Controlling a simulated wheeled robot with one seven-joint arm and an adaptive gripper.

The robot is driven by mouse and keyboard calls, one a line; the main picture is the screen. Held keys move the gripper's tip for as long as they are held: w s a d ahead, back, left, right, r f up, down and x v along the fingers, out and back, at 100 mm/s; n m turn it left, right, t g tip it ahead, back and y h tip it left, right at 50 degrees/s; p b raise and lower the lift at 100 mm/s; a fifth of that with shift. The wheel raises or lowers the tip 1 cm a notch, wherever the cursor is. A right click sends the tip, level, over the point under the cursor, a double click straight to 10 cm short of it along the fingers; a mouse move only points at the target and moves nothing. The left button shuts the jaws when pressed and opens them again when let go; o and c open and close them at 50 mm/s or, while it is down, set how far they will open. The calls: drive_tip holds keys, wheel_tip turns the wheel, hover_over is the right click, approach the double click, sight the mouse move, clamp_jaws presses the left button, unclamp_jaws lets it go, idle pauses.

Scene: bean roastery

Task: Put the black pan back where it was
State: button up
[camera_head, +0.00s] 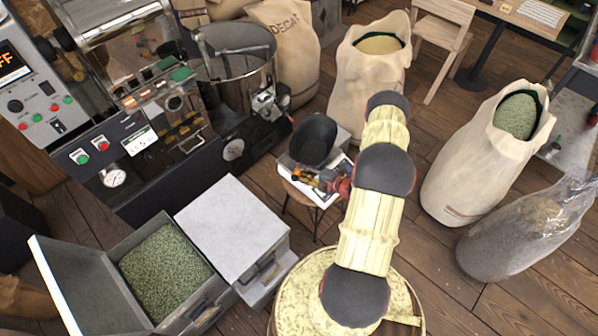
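The black pan (313,138) is a dark, scoop-like dish just left of my arm near the middle of the view. It appears tilted, over a small light-grey device on a small stool or table. I cannot tell whether it rests on the device. My gripper (308,178) is small in the view, just below the pan and over a white surface (312,192). Its fingers are too small and cluttered to tell whether they are open or touch the pan. My arm hides the area to the right.
A roaster with a metal drum (236,66) stands at left. An open metal bin of green beans (165,272) and a grey box (228,225) are at lower left. Sacks (452,185) stand right and behind, with a clear bag (520,232). Wooden floor (425,255) lies between them.

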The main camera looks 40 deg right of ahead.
drive_tip(key=shift+o, duration=1.3)
drive_tip(key=shift+r, duration=0.1)
